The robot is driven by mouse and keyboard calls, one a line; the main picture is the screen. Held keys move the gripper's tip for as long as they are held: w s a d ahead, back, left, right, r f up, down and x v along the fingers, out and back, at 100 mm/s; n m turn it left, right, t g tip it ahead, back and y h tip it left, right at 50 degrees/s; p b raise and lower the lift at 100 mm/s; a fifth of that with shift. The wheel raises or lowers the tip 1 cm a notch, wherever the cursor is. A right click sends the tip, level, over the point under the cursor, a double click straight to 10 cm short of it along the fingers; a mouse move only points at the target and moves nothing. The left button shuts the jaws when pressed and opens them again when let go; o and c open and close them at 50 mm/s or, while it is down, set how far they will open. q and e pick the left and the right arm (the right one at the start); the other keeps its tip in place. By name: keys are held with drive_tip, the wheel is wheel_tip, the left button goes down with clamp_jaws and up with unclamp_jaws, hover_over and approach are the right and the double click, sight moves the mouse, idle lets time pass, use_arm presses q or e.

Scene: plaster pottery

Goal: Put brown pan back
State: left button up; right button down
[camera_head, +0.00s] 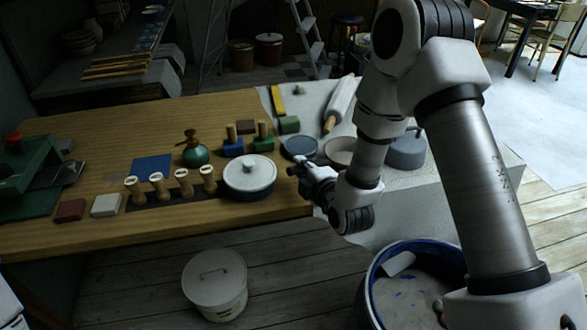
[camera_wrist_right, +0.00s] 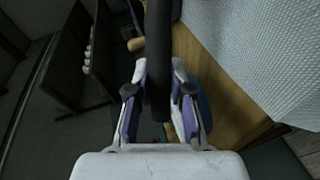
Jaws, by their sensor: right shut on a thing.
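A round pan with a brownish inside (camera_head: 340,150) stands on the pale cloth at the right of the table, partly hidden by my right arm. My right gripper (camera_head: 294,169) points left over the table, between this pan and a white-lidded pot (camera_head: 252,172). In the wrist view my right gripper (camera_wrist_right: 158,95) is shut on a dark bar (camera_wrist_right: 158,50) that runs up between its fingers. I cannot tell whether this bar is part of the brown pan. My left gripper is not in view.
A blue bowl (camera_head: 299,147), a rolling pin (camera_head: 340,103) and a grey lidded pot (camera_head: 406,151) are close by. A white bucket (camera_head: 214,282) and a blue tub (camera_head: 410,295) stand on the floor.

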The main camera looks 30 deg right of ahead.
drive_tip(key=shift+w+f, duration=0.1)
drive_tip(key=shift+w, duration=0.15)
drive_tip(key=shift+s, duration=0.3)
drive_tip(key=c, duration=1)
unclamp_jaws()
drive_tip(key=shift+w+f, duration=0.1)
drive_tip(key=shift+w, duration=0.05)
drive_tip(key=shift+c, duration=0.2)
